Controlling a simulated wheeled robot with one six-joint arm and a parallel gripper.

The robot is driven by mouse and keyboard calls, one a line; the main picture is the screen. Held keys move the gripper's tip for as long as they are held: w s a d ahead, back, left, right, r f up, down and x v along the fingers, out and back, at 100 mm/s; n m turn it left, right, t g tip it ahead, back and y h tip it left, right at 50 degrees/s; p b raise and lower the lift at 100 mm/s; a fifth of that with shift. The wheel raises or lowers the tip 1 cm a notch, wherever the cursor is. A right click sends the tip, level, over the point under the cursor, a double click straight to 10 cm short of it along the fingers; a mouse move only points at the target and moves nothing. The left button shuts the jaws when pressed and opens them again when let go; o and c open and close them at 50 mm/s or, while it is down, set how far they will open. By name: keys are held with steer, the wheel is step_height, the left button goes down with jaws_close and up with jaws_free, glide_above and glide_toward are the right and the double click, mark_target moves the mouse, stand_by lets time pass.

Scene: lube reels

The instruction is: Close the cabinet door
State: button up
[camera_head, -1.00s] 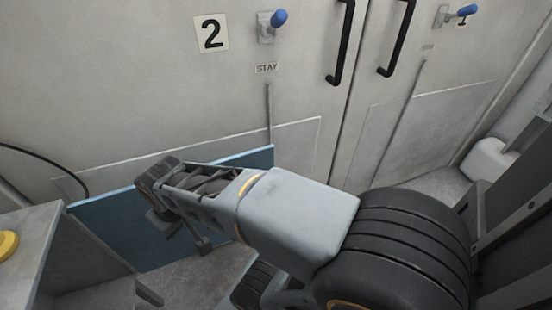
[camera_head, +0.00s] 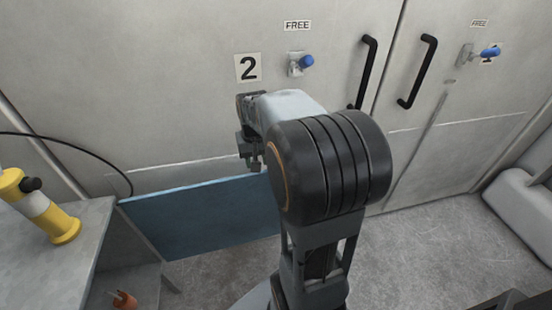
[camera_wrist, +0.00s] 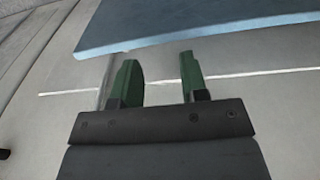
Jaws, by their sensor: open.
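A flat blue panel (camera_head: 200,215), which looks like the cabinet door, stands out from the grey cabinet (camera_head: 70,232) at the left. Its left end meets the cabinet's edge, and its right end passes behind my arm. The cabinet's front is open, showing a shelf inside. My gripper (camera_head: 248,155) is near the panel's upper right end, partly hidden by my arm. In the wrist view my gripper (camera_wrist: 158,72) is open, with nothing between its green fingers. The blue panel (camera_wrist: 200,28) crosses the top of that view, beyond the fingertips; contact cannot be told.
A yellow tool (camera_head: 40,205) lies on the cabinet top, and an orange-handled item (camera_head: 124,300) is inside. A black cable (camera_head: 75,145) curves at left.

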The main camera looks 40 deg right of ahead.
steer(key=w+d+r+m+p, duration=0.1)
steer(key=w+d+m+p, duration=0.1)
steer(key=d, duration=0.6)
step_height(320, 180, down, 13)
steer(key=b, duration=0.3)
steer(key=shift+g, duration=0.4)
jaws_close()
